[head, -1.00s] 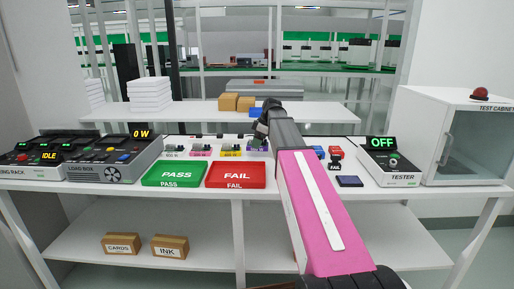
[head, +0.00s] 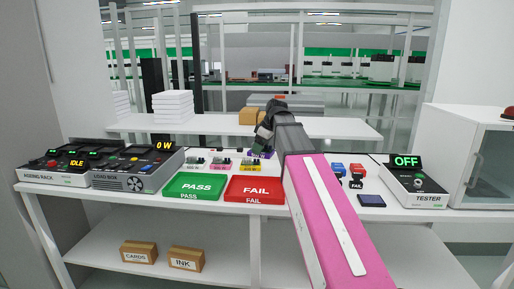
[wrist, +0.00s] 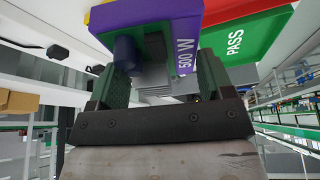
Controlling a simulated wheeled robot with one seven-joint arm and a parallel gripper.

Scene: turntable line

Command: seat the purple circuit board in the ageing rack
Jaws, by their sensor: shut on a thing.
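The purple circuit board, marked 500 W, (wrist: 187,22) is at the top of the wrist view, with a dark blue cylinder on it. My gripper (wrist: 160,75) is shut on it, one green-dark finger on each side. In the head view my gripper (head: 264,138) is above the back of the bench, and only a bit of the purple board (head: 262,154) shows below it. I cannot tell whether it is clear of the bench. The ageing rack (head: 52,177) is at the far left of the bench, its display reading IDLE.
The load box (head: 132,183), reading 0 W, stands right of the rack. Grey, pink and yellow boards (head: 221,164) are left of my gripper. The green PASS tray (head: 194,187) and red FAIL tray (head: 254,190) lie in front. The tester (head: 420,188), reading OFF, is right.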

